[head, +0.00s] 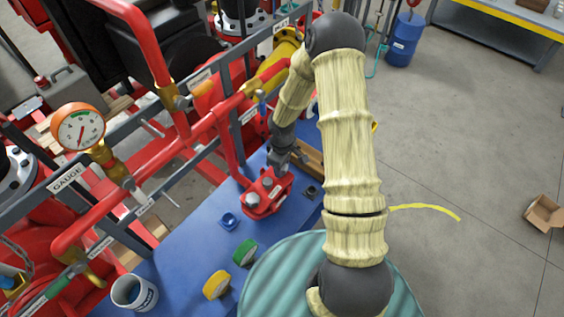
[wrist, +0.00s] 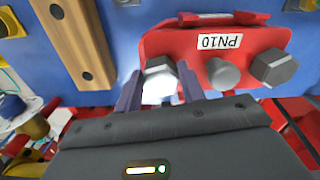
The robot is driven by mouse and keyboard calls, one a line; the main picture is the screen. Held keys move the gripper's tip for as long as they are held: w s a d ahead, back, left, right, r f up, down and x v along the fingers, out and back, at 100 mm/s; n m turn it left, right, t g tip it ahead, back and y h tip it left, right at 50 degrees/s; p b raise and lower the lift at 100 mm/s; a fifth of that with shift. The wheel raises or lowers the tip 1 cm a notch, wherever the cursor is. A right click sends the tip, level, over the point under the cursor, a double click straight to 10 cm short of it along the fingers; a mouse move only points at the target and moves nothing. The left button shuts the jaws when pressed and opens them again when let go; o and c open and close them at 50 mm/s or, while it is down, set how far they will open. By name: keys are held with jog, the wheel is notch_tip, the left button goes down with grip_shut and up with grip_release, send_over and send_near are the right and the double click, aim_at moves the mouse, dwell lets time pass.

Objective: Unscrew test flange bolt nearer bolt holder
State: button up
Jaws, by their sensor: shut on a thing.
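The red test flange (head: 266,197) sits on the blue bench top, and its PN10 label faces the wrist view (wrist: 220,42). The wooden bolt holder (wrist: 76,42) has dark holes and lies left of the flange in the wrist view; in the head view the holder (head: 308,157) is partly behind my arm. My gripper (wrist: 161,84) has its fingers on both sides of the hex bolt (wrist: 160,72) nearer the holder, shut on its head. A round grey piece (wrist: 222,73) and another hex bolt (wrist: 274,67) sit farther right. My gripper (head: 279,160) is just above the flange in the head view.
Red pipes (head: 150,170) and a gauge (head: 78,129) stand left. Open floor lies right.

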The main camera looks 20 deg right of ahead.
jog(key=o, duration=1.1)
notch_tip(320, 180, up, 17)
jog(key=shift+r+b, duration=0.2)
jog(key=shift+b, duration=1.05)
